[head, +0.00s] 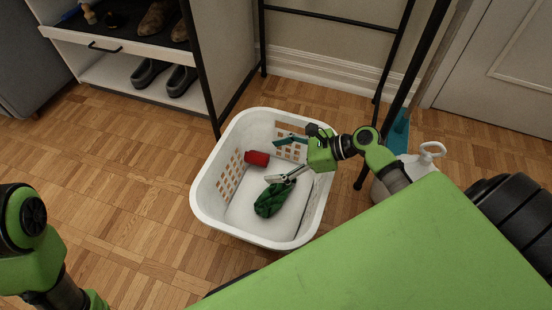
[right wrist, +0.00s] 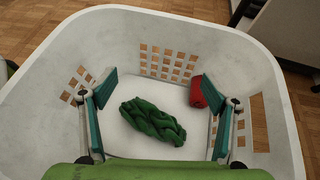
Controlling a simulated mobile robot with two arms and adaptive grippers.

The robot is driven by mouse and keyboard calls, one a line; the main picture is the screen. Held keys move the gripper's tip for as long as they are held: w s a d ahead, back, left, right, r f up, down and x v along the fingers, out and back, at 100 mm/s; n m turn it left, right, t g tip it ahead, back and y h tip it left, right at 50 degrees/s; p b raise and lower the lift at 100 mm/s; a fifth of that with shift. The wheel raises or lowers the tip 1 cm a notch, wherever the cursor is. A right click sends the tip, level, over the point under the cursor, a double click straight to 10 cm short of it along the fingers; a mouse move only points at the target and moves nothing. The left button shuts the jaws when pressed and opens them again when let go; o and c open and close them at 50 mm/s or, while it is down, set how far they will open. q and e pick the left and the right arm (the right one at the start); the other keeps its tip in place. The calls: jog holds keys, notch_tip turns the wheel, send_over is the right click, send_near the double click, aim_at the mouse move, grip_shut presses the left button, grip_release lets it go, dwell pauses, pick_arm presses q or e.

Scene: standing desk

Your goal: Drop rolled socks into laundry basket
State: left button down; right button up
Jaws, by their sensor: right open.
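The white laundry basket (head: 213,222) stands on the floor, and its rim also shows in the right wrist view (right wrist: 190,22). A red rolled bundle (head: 257,158), apparently socks, lies inside near the left wall in the head view; it also shows in the right wrist view (right wrist: 196,92). A dark green, twisted knit bundle (head: 272,198) lies on the basket floor and shows in the right wrist view (right wrist: 152,122). My right gripper (head: 279,161) reaches over the basket's right rim, fingers spread and empty above the bundles. My left arm shows at lower left; its gripper is out of frame.
A shoe cabinet (head: 130,85) with shoes stands behind the basket at left. A black ladder-like rack (head: 330,20) stands behind it. A white jug-like container (head: 425,160) stands to the right. Open wood floor (head: 120,180) lies left of the basket.

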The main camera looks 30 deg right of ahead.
jog(key=v, duration=1.2)
